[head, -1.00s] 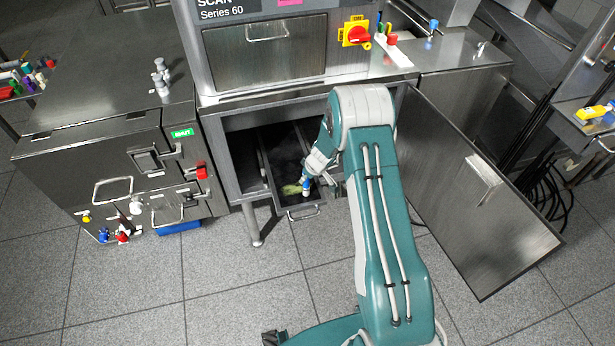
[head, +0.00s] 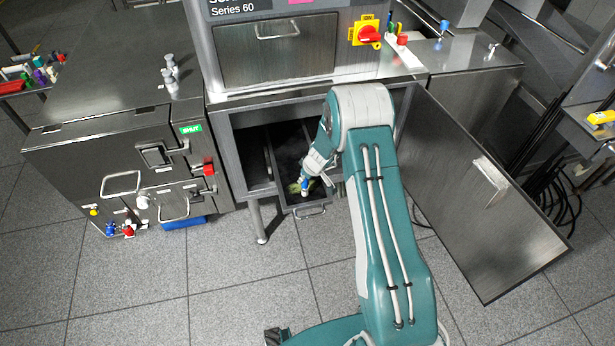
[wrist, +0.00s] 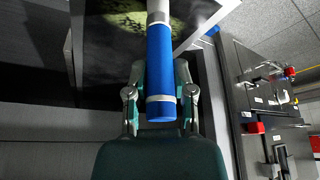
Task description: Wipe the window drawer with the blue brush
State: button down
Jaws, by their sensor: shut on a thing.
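The blue brush (wrist: 160,65) is held in my gripper (wrist: 160,95), its blue handle pointing away from the wrist between the two fingers. Its far end runs out of the top of the wrist view. In the head view my gripper (head: 312,181) and a small blue and white part of the brush (head: 305,184) are over the open window drawer (head: 306,212). The drawer is pulled out of the cabinet below the scanner. Its dark inside shows a yellow-green patch (head: 294,188), also seen in the wrist view (wrist: 120,28). Whether the bristles touch it is hidden.
A large metal door (head: 485,220) stands open to the right of my arm. A metal cabinet (head: 130,160) with handles and a red knob stands at left. A closed upper drawer (head: 275,50) is above. The tiled floor in front is clear.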

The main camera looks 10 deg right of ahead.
jog(key=shift+a, duration=0.5)
jog(key=shift+d, duration=0.1)
jog(key=shift+d, duration=0.9)
jog(key=shift+d, duration=0.15)
jog(key=shift+d, duration=0.85)
jog(key=shift+d, duration=0.95)
